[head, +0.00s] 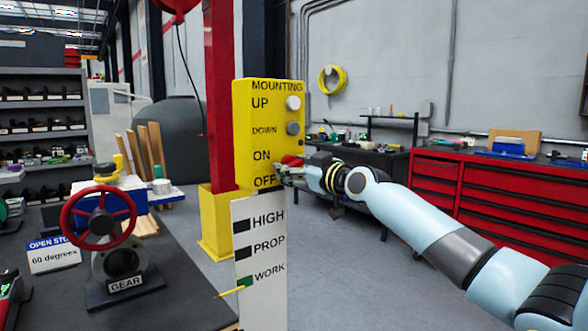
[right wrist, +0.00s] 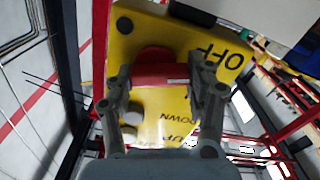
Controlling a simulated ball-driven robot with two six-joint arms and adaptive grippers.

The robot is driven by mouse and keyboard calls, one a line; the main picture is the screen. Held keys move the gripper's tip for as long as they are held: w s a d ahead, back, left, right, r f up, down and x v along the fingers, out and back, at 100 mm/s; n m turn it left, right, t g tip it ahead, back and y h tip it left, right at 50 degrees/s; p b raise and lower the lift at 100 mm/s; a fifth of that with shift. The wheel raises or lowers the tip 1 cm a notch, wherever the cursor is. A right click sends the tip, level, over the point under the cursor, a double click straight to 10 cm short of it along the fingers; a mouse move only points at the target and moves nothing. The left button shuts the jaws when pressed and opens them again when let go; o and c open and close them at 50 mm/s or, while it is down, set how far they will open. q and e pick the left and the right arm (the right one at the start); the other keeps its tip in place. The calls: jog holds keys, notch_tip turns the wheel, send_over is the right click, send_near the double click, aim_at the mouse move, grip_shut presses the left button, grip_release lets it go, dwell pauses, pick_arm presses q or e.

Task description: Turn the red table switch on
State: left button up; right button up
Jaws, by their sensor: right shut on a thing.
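The yellow control box (head: 265,95) stands on a white panel, with labels UP, DOWN, ON and OFF on its face. The red switch (head: 291,160) sits on its right side, level with ON and OFF, partly hidden by my right gripper (head: 284,171). In the right wrist view the red switch (right wrist: 155,70) lies between the two fingers of my right gripper (right wrist: 160,84), which is shut on it. The handle's exact angle is hard to tell. My left gripper is not in view.
A dark table (head: 175,280) at left holds a gear valve with a red handwheel (head: 99,217) and a sign (head: 53,254). Two round buttons (head: 293,103) sit above the switch. A red tool cabinet (head: 500,200) stands behind my right arm. Grey floor lies between.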

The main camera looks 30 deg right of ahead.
jog(key=m, duration=0.2)
jog(key=shift+m, duration=0.4)
jog(key=m+p, duration=0.1)
jog(key=m, duration=0.2)
jog(key=shift+d+r+m, duration=0.1)
jog(key=shift+r+m, duration=0.05)
jog(key=shift+m, duration=0.15)
jog(key=m+p, duration=0.1)
jog(key=m, duration=0.4)
jog(key=shift+d+m, duration=0.1)
jog(key=shift+m, duration=0.2)
jog(key=o, duration=1.2)
jog(key=shift+s, duration=0.1)
jog(key=s, duration=0.8)
jog(key=s+d, duration=0.1)
jog(key=s, duration=0.2)
jog(key=shift+s, duration=0.4)
